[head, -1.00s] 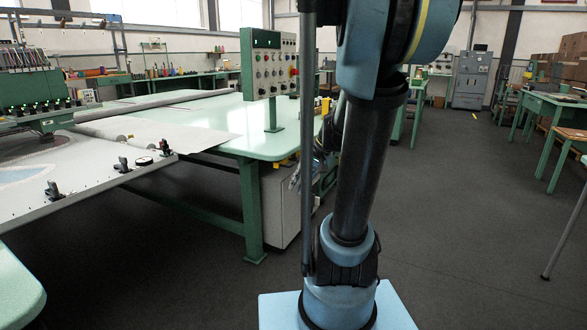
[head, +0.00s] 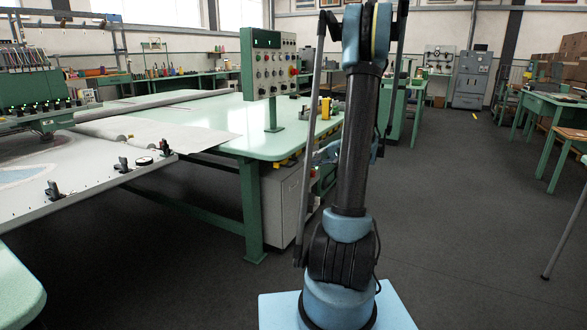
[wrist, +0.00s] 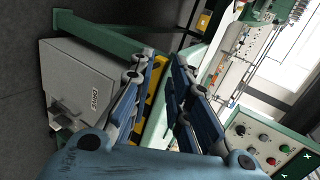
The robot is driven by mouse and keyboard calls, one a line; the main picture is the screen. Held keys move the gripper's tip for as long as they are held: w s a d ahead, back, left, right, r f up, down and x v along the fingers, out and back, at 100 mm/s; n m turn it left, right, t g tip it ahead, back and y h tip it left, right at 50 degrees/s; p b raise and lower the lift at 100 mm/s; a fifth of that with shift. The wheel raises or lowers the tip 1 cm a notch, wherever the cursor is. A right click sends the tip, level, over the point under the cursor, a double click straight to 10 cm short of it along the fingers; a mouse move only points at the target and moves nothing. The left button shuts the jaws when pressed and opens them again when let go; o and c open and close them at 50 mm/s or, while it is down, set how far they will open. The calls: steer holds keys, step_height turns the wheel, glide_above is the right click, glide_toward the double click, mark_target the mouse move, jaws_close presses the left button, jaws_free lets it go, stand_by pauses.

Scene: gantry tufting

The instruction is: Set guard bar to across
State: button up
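My gripper (wrist: 165,64) is open in the wrist view, its two blue-padded fingers apart with nothing held between them. A yellow and black bar (wrist: 153,98) shows between and behind the fingers, along the table edge; I cannot tell for sure whether it is the guard bar, or how it is set. In the head view a yellow strip (head: 290,160) runs under the table's right edge, partly hidden by my arm. My gripper is mostly hidden behind my arm in the head view. No contact between the gripper and the bar is visible.
The green-edged table (head: 190,125) carries a control panel (head: 269,65) on a post; the panel also shows in the wrist view (wrist: 268,140). A grey cabinet (head: 283,205) stands under the table end. The floor to the right (head: 460,210) is clear.

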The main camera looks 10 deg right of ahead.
mark_target(293, 165)
steer(key=w+d+f+m+t+y, duration=0.1)
steer(key=w+d+f+t+y, duration=0.15)
steer(key=w+d+f, duration=0.4)
steer(key=shift+h, duration=0.25)
steer(key=x, duration=0.5)
steer(key=r+x, duration=0.1)
steer(key=x, duration=0.9)
steer(key=shift+w+a+r, duration=0.2)
steer(key=shift+a+r, duration=0.1)
steer(key=shift+r, duration=0.05)
jaws_close()
